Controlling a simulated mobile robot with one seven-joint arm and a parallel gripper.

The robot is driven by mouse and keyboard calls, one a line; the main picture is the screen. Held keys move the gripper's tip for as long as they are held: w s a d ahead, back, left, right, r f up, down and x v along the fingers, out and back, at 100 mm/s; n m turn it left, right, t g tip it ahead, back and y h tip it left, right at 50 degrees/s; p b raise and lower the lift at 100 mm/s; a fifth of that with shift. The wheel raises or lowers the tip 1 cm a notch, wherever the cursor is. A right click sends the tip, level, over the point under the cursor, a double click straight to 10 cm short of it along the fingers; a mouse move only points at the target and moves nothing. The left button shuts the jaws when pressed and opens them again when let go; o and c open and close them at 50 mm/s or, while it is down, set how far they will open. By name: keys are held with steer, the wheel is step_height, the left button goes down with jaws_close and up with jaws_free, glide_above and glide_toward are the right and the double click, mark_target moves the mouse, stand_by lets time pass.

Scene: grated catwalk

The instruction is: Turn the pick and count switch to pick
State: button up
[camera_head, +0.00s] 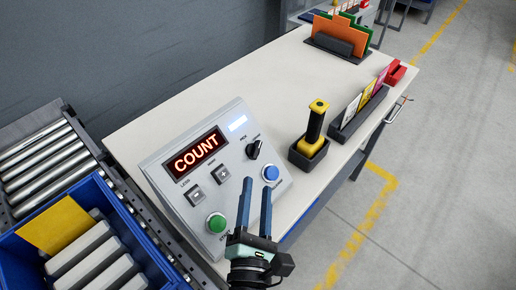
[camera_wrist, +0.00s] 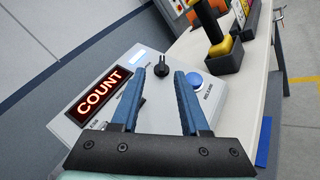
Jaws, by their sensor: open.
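The grey control box (camera_head: 178,160) stands on the white table, and its red display (camera_head: 197,151) reads COUNT. The black rotary switch (camera_head: 254,149) is at the box's upper right, above the blue button (camera_head: 271,173). Its pointer's exact setting is too small to tell. In the wrist view the black switch (camera_wrist: 161,66) shows just beyond my fingertips, roughly between them. My gripper (camera_head: 256,182) is open and empty over the lower right of the box, apart from the switch. In the wrist view its two blue fingers (camera_wrist: 160,74) point toward the switch.
A green button (camera_head: 216,223) and two grey square buttons are on the box. A yellow-black scanner (camera_head: 314,125) stands in a holder to the right, beside a card rack (camera_head: 358,115). A blue bin (camera_head: 121,222) and rollers (camera_head: 40,160) are at left.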

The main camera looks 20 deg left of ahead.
mark_target(257, 154)
steer(key=shift+n, duration=0.5)
steer(key=p+x, duration=0.1)
steer(key=x, duration=0.3)
steer(key=f+x, duration=0.1)
steer(key=x, duration=0.3)
steer(key=a+f+p+x, duration=0.1)
steer(key=x, duration=0.3)
steer(key=shift+p, duration=0.35)
jaws_close()
